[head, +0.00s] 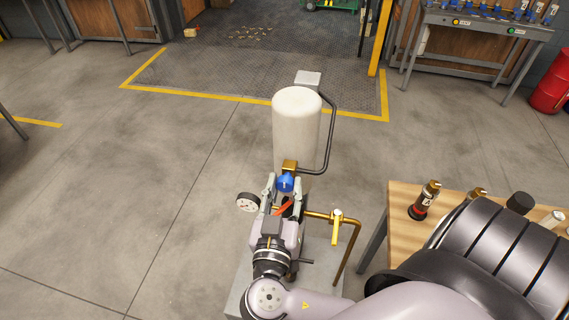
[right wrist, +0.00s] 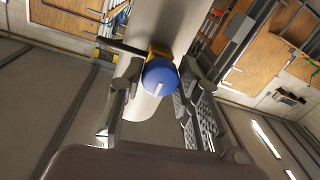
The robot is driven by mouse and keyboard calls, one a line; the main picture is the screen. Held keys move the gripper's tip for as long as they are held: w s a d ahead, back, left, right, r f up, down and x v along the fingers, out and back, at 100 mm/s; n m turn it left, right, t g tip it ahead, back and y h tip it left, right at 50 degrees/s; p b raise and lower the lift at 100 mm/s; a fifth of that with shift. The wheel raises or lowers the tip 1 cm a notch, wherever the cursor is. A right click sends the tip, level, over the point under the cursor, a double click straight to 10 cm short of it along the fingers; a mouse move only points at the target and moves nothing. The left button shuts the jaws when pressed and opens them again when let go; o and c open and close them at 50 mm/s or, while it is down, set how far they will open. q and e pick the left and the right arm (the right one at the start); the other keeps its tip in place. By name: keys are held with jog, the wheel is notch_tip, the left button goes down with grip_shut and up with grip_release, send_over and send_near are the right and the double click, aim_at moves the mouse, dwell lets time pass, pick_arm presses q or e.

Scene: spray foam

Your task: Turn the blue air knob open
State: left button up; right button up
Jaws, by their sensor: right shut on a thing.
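The blue air knob (head: 285,182) sits on a brass fitting (head: 290,166) in front of a white upright tank (head: 297,118). In the right wrist view the round knob (right wrist: 160,77) is centred and shows a pale line on its face. My right gripper (head: 285,190) has one finger on each side of the knob and is shut on it. The exact contact is hard to see in the right wrist view. My left gripper is not in view.
A pressure gauge (head: 248,202) is just left of my right gripper. A yellow-handled valve (head: 337,226) on a brass pipe is to its right. A wooden table (head: 402,205) with a small dark bottle (head: 425,200) stands at right. The floor at left is clear.

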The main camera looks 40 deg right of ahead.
jog(key=shift+c, duration=0.9)
jog(key=n, duration=0.2)
jog(key=shift+n+b, duration=0.3)
jog(key=shift+b, duration=0.05)
jog(key=n+g, duration=0.1)
jog(key=n, duration=0.4)
jog(key=shift+r, duration=0.1)
jog(key=n, duration=0.5)
jog(key=shift+p, duration=0.3)
jog(key=shift+a+n+g, duration=0.1)
jog(key=shift+n+g, duration=0.2)
jog(key=shift+n, duration=1.9)
jog(key=o, duration=1.1)
jog(key=shift+o, duration=0.2)
